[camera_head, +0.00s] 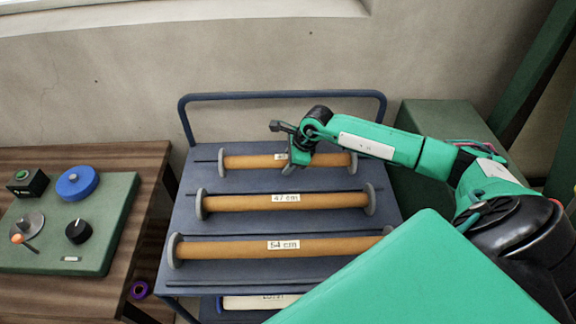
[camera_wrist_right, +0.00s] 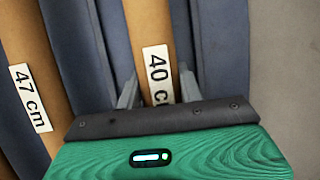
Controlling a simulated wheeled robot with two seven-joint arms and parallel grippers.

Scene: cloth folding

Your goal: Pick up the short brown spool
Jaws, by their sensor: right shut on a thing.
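The short brown spool (camera_head: 250,161) lies at the back of the blue cart, with grey end discs. Its label reads "40 c" in the right wrist view (camera_wrist_right: 158,70), the rest hidden by my gripper. My right gripper (camera_head: 294,158) reaches down onto the spool's middle in the head view. Its fingers (camera_wrist_right: 155,92) stand on both sides of the spool and are shut on it. The spool appears to rest on the cart still. My left gripper is not in view.
A 47 cm spool (camera_head: 240,203) and a 54 cm spool (camera_head: 230,250) lie in front on the cart (camera_head: 190,205). A wooden table (camera_head: 130,215) with a green control panel (camera_head: 95,235) stands left. A wall is behind.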

